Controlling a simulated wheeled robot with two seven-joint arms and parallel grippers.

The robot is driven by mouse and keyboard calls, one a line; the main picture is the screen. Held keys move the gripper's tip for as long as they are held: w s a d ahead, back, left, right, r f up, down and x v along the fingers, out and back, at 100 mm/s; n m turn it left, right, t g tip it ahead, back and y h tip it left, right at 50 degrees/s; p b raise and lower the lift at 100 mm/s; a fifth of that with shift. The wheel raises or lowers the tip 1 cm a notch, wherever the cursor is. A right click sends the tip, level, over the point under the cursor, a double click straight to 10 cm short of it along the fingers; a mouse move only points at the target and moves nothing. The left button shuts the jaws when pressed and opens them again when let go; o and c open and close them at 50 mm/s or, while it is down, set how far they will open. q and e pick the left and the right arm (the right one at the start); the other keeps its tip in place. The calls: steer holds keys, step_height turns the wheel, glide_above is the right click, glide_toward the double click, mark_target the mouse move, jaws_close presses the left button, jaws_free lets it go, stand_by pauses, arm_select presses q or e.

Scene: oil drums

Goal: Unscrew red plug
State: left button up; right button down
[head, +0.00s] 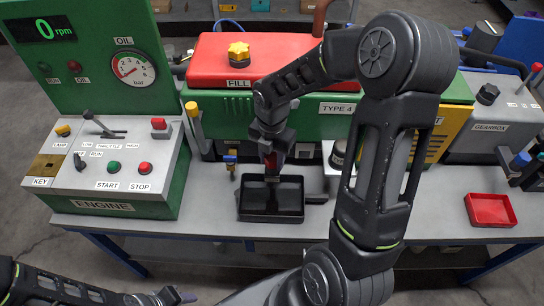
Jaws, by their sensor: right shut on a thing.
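The red plug (270,160) shows as a small red patch low on the front of the green machine, above a black tray (271,218). My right gripper (272,172) points down over the tray and is shut on the red plug, hiding most of it. I cannot tell how far the plug is screwed in. My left gripper (168,298) is low at the bottom edge, well away from the plug, and only partly shows.
The engine panel (103,207) stands left on the grey bench. The red-topped machine (212,66) with a yellow fill cap (238,50) is behind the tray. A gearbox (484,112) and small red tray (490,210) are at right. The bench front is mostly clear.

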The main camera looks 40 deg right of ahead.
steer(key=shift+s, duration=0.1)
steer(key=shift+r+n+p, duration=0.25)
steer(key=shift+n+p, duration=0.6)
steer(key=shift+n, duration=0.05)
steer(key=shift+n+p, duration=0.35)
steer(key=shift+n, duration=0.45)
steer(key=shift+f+n, duration=0.3)
steer(key=shift+n, duration=1.1)
steer(key=c, duration=0.9)
jaws_free()
